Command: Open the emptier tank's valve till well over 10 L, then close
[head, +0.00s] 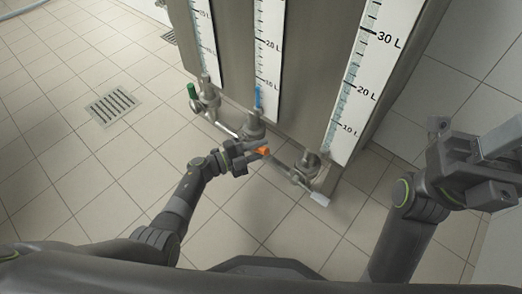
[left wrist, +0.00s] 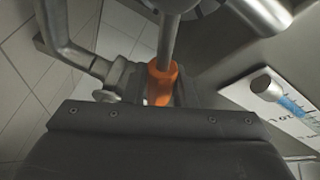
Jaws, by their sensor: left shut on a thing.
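A grey metal tank unit (head: 320,28) carries three gauges with litre scales. The middle gauge (head: 268,55) has a bright blue column (head: 258,97) reaching about its lowest visible label, seemingly 10 L. This gauge also shows in the left wrist view (left wrist: 298,118). Below it is a valve with an orange-ended handle (head: 263,150). My left gripper (head: 245,155) is shut on this orange handle (left wrist: 161,83); its jaws partly hide the grip. My right gripper (head: 465,165) is at the right, away from the valves; its jaw opening is unclear.
A green-handled valve (head: 192,91) is left of the orange one, and a white-handled valve (head: 319,199) is to the right. The right gauge (head: 361,80) reads past 30 L on its scale. A floor drain (head: 112,106) lies left on open tiles.

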